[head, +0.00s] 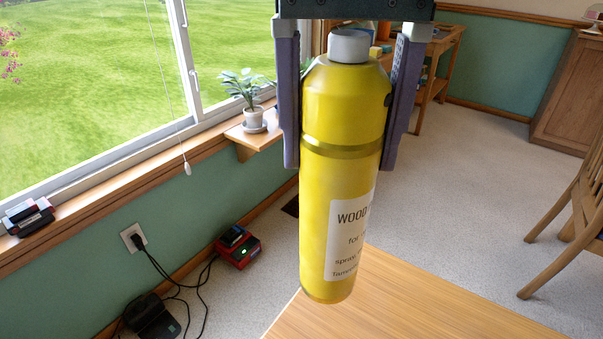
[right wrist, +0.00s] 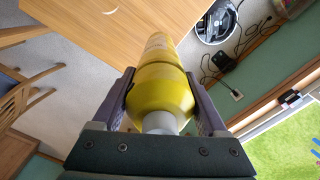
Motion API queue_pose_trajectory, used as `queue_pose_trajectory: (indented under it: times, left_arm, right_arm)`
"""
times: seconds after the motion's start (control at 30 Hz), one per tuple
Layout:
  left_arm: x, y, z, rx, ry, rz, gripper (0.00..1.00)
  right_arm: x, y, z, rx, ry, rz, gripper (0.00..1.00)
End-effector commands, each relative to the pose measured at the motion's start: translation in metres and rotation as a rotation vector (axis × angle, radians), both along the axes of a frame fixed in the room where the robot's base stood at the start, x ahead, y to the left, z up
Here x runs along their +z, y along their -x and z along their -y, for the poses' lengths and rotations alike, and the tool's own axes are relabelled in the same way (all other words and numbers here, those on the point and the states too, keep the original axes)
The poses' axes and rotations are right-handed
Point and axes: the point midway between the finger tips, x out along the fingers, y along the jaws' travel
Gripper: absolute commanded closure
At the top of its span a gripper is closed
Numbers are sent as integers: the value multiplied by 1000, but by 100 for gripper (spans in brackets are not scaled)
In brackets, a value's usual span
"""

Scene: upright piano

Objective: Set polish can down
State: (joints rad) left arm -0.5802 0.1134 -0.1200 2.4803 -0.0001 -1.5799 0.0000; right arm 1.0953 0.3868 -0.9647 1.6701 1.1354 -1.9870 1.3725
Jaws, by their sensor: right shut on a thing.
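The polish can (head: 335,200) is a yellow spray can with a grey cap and a white label that starts "WOOD". My right gripper (head: 342,160) is shut on its upper part, one finger on each side, and holds it upright. The can's lower end shows in front of a wooden tabletop (head: 410,300); I cannot tell whether it touches the top. In the right wrist view the can (right wrist: 162,90) points away between the fingers of the gripper (right wrist: 165,100), over the edge of the tabletop (right wrist: 110,30). My left gripper is not in view.
A window sill with a potted plant (head: 246,95) runs along the left wall. A red device (head: 238,248) and a black charger (head: 152,318) with cables lie on the floor. A wooden chair (head: 575,205) stands at the right. The visible tabletop is clear in the head view.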

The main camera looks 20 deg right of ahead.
Motion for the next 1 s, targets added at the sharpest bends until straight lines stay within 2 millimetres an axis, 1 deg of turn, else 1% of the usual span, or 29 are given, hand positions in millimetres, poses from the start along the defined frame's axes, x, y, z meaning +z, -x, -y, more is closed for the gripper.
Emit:
queue_pose_trajectory:
  times: [0.03, 0.2, 0.3, 0.4, 0.63, 0.8, 0.9, 1.0]
  left_arm:
    - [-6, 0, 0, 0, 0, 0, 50]
    - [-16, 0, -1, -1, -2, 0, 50]
    - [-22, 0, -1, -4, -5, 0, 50]
    - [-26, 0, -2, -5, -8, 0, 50]
    - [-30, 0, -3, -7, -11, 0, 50]
    - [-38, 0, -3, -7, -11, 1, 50]
    - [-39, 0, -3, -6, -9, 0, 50]
    - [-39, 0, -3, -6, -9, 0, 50]
  right_arm:
    - [-18, 1, 1, -1, 1, -3, 100]
    - [-67, 1, 1, -1, 3, -3, 100]
    - [-93, 1, 1, -1, 3, -2, 100]
    - [-111, 0, 1, 0, 2, -1, 100]
    - [-131, 0, 0, 0, 1, 1, 100]
    - [-159, 0, 0, -1, 1, 0, 100]
    - [-166, 0, 0, 1, 1, 2, 100]
    - [-167, 0, 0, 1, 1, 2, 100]
